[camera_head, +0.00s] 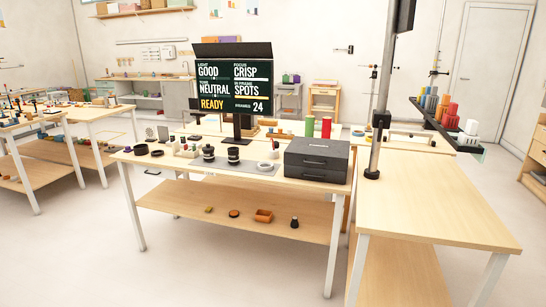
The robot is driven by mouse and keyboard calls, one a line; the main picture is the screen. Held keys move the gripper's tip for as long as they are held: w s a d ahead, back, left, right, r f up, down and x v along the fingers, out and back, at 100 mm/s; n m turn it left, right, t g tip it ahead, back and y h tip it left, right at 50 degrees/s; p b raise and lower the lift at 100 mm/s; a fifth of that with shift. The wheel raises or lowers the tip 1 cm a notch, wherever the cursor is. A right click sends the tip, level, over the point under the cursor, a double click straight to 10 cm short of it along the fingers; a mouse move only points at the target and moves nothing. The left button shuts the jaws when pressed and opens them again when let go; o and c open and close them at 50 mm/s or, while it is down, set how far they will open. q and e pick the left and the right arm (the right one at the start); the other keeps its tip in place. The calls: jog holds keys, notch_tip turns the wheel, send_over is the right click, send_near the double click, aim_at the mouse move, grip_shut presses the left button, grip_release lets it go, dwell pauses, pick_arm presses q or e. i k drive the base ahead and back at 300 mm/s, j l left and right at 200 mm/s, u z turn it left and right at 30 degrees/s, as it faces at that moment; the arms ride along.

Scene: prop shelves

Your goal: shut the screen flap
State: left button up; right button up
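The screen (232,88) stands on a dark post at the back of the middle table and shows lit text such as "GOOD", "CRISP" and "READY". A dark flap (232,49) runs along its top edge. It is raised and leaves the screen face uncovered. Neither of my grippers is in view.
A tall pole (381,110) and a tray of coloured blocks (430,112) stand at right. The right tabletop (430,210) is mostly clear.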

aim_at(262, 49)
jog(key=i+j+u, duration=0.15)
jog(key=i+u, duration=0.2)
jog(key=i, duration=0.3)
jog(key=i+u, duration=0.4)
jog(key=i, duration=0.2)
jog(key=i+l+u, duration=0.35)
jog(key=i, duration=0.3)
